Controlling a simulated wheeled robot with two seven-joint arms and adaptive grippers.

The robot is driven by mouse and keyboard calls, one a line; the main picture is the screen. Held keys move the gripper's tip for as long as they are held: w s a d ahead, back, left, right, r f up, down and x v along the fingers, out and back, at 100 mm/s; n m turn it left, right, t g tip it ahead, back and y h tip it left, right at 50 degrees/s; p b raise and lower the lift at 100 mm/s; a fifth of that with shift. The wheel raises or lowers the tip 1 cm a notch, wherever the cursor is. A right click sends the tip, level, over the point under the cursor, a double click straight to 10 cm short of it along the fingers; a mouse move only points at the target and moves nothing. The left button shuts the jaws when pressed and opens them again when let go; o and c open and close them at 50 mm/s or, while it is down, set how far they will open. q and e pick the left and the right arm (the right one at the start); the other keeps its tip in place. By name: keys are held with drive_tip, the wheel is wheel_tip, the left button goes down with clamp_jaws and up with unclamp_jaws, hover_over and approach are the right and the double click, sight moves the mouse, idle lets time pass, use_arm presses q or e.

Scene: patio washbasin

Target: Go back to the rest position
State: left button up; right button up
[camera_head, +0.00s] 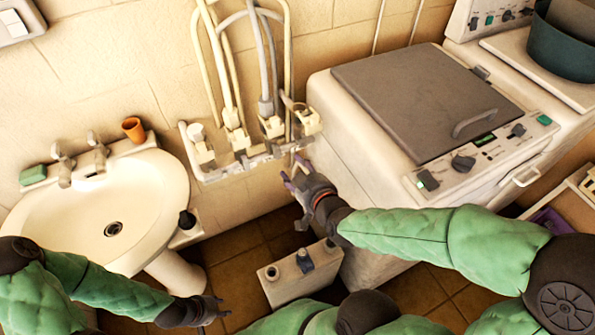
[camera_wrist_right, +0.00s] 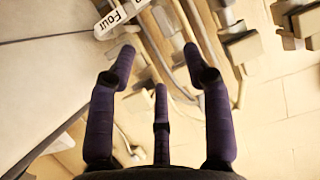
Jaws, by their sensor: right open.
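My right gripper (camera_head: 298,184) is in front of the wall, just below the pipe valves (camera_head: 245,140) and beside the white machine's left side. In the right wrist view its purple fingers (camera_wrist_right: 160,75) are spread open with nothing between them. A white tag reading "Four" (camera_wrist_right: 121,18) lies beyond the fingertips, near the pipes. I cannot tell whether a finger touches the valve fittings. My left gripper (camera_head: 208,308) is low at the bottom, right of the washbasin's pedestal. It is dark and small, and its fingers are unclear.
The washbasin (camera_head: 60,215) stands at left with an orange cup (camera_head: 134,129) and green soap (camera_head: 33,175) on its rim. The white machine (camera_head: 350,130) with a grey lid is right of the pipes. A pale box (camera_head: 300,275) stands on the brown tiled floor below my right gripper.

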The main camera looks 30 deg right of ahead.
idle(0.6)
drive_tip(key=s+a+f+g+y, duration=0.1)
drive_tip(key=s+a+f+g, duration=0.2)
drive_tip(key=f, duration=0.9)
drive_tip(key=s+a+f+m+g+y, duration=0.1)
drive_tip(key=s+a+f+g, duration=0.3)
drive_tip(key=f, duration=0.7)
drive_tip(key=s+a+f+g+y, duration=0.3)
drive_tip(key=a+f+g, duration=0.3)
drive_tip(key=f, duration=0.6)
drive_tip(key=shift+s+a+f+m, duration=0.35)
drive_tip(key=shift+s+a+m, duration=0.1)
drive_tip(key=shift+a, duration=0.3)
